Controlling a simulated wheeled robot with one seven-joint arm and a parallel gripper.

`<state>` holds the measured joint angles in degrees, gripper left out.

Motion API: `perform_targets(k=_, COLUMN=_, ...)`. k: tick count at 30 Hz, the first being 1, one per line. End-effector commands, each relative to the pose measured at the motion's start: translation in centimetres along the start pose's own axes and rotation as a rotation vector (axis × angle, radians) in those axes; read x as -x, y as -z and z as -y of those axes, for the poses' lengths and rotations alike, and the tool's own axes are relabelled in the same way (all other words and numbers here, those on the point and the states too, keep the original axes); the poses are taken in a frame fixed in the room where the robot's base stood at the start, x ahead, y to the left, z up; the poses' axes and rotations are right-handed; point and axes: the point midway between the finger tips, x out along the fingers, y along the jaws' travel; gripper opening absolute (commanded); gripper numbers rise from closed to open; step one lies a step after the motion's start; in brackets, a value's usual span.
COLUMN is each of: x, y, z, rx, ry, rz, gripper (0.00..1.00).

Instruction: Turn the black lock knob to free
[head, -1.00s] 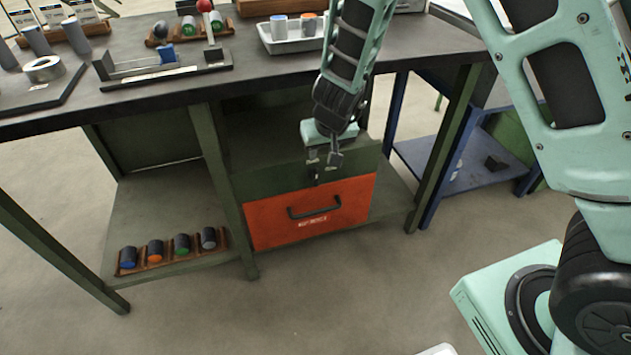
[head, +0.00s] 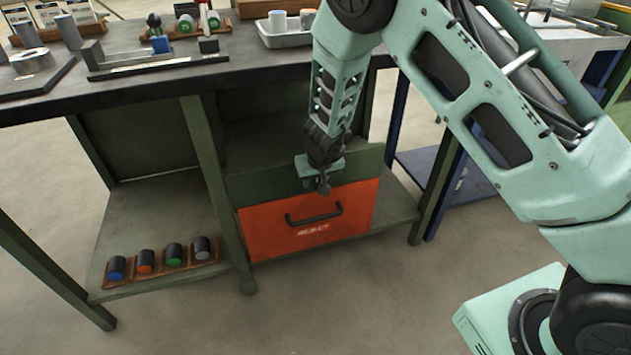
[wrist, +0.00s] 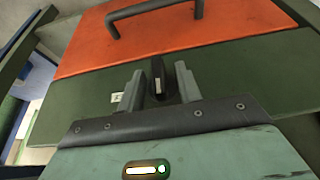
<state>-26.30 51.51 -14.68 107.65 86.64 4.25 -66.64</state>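The black lock knob (wrist: 157,78) shows in the wrist view on the green panel (wrist: 230,80) just by the orange drawer. It is a narrow upright bar with a pale mark on its end. My gripper (wrist: 161,84) is open, with one finger on each side of the knob and a small gap visible at each side. In the head view my gripper (head: 318,188) is in front of the green panel above the orange drawer front (head: 345,220), and it hides the knob there. The drawer looks closed.
The black drawer handle (head: 314,215) sticks out below my gripper. The workbench top (head: 230,70) overhangs above. A rack of several coloured-end billets (head: 165,268) stands on the lower left shelf. The floor in front is clear.

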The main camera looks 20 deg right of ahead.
Motion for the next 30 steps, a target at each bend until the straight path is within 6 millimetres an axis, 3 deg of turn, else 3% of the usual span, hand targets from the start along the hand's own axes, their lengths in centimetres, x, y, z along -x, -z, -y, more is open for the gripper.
perform_targets(k=6, x=0.02, y=0.02, z=-0.02, rx=0.0, ry=0.0, rz=0.0, gripper=0.32)
perform_targets(k=9, x=0.02, y=0.02, z=-0.02, rx=0.0, ry=0.0, rz=0.0, gripper=0.04)
perform_targets(k=10, x=0.02, y=0.02, z=-0.02, rx=0.0, ry=0.0, rz=0.0, gripper=0.0)
perform_targets(k=22, x=-0.33, y=-0.05, z=-0.16, rx=-0.015, ry=0.027, rz=-0.002, gripper=0.0)
perform_targets(k=30, x=-0.84, y=-0.22, z=-0.31, rx=-0.06, ry=0.138, rz=-0.005, gripper=0.0)
